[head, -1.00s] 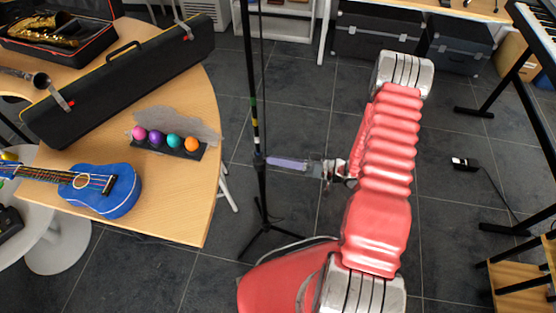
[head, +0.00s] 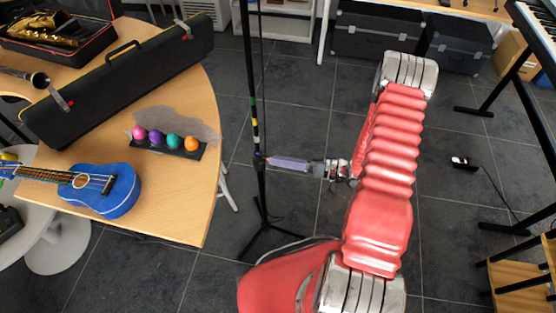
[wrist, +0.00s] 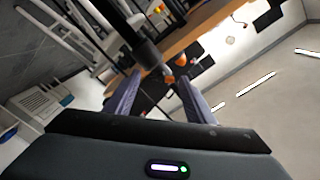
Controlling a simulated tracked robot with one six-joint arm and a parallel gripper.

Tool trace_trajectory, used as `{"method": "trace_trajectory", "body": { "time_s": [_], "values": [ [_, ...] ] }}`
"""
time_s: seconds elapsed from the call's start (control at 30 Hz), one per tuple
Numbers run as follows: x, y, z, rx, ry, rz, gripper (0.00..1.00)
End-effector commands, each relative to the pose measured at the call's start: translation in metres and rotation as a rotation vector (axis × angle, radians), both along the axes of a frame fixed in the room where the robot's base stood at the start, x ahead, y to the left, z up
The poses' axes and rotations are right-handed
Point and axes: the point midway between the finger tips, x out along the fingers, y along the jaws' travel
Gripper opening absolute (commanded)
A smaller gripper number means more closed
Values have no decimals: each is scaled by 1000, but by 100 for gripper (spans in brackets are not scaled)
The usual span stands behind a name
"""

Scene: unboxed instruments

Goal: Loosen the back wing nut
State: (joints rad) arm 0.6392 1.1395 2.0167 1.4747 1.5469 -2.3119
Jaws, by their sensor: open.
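A tall black stand (head: 254,110) rises from the floor right of the wooden table, with a joint partway up its pole. My gripper (head: 269,161) reaches left to this joint, its purple-grey fingers level with it. In the wrist view my gripper (wrist: 158,78) is open, one finger on each side. The dark pole (wrist: 145,50) comes down between and beyond the fingertips. A small pale piece at its lower end, seemingly the wing nut (wrist: 168,74), shows between the fingertips. I cannot tell whether a finger touches it. In the head view the nut is too small to make out.
The wooden table (head: 190,225) at left holds a blue ukulele (head: 120,190), coloured egg shakers (head: 174,141), a long black case (head: 120,85) and a saxophone case. A keyboard stand (head: 530,100) stands at right. Open tiled floor lies between.

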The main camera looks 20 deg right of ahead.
Motion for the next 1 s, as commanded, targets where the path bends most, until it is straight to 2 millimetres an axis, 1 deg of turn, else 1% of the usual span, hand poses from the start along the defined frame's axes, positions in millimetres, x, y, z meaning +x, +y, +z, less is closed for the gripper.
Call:
{"method": "trace_trajectory", "body": {
  "time_s": [0.8,0.9,1.0],
  "values": [
    [-57,-97,1,-1,1,-3,49],
    [-62,-105,1,-1,1,-3,49],
    [-65,-109,1,-1,2,-1,49]
  ]
}}
